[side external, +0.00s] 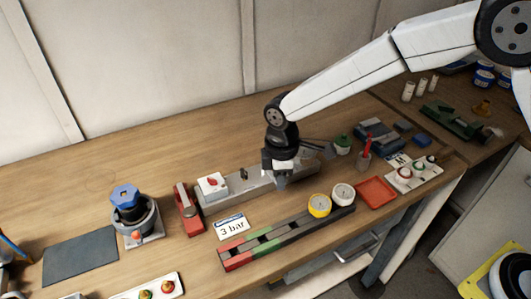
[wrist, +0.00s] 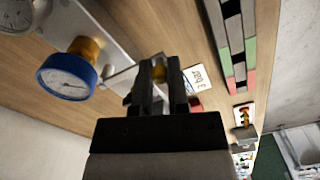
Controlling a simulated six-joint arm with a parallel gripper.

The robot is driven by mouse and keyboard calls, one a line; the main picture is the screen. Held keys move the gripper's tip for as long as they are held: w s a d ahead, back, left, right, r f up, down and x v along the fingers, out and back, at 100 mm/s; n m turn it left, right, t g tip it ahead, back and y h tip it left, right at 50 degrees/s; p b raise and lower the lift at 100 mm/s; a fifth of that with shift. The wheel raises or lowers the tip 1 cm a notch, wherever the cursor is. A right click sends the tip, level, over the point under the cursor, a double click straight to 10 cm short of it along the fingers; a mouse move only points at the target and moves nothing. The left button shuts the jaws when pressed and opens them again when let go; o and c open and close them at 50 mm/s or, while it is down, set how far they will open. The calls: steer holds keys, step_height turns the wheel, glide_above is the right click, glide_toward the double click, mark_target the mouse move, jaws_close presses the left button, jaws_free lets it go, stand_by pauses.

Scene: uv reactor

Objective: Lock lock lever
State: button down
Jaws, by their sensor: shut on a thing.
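My gripper (side external: 283,182) is at the right part of a long grey block (side external: 240,189) on the bench, pointing down. In the side view the gripper hides the lever. A blue-rimmed gauge (wrist: 67,80) on a brass fitting is left of the fingers in the wrist view.
A white box with a red knob (side external: 212,184) and a red block (side external: 187,209) are to the left. A "3 bar" card (side external: 232,227), a coloured rail (side external: 270,243), yellow and white gauges (side external: 319,205) and a red tray (side external: 376,192) lie in front.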

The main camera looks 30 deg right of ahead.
steer(key=shift+d, duration=0.1)
stand_by(0.3)
steer(key=c, duration=0.6)
jaws_free()
steer(key=shift+r, duration=0.1)
steer(key=shift+r, duration=3.85)
steer(key=shift+d, duration=0.1)
steer(key=s+d+f+m+t, duration=0.1)
steer(key=s+d+m, duration=0.3)
steer(key=d, duration=0.3)
steer(key=s+d+f+m, duration=0.1)
steer(key=s+d+m, duration=0.4)
steer(key=s+d, duration=0.1)
steer(key=s+d+f+m+t, duration=0.1)
steer(key=s+d+m, duration=0.3)
steer(key=d, duration=0.4)
steer(key=shift+s+d+f+m+t, duration=0.3)
steer(key=shift+s+d+f, duration=0.1)
steer(key=shift+s+f, duration=0.25)
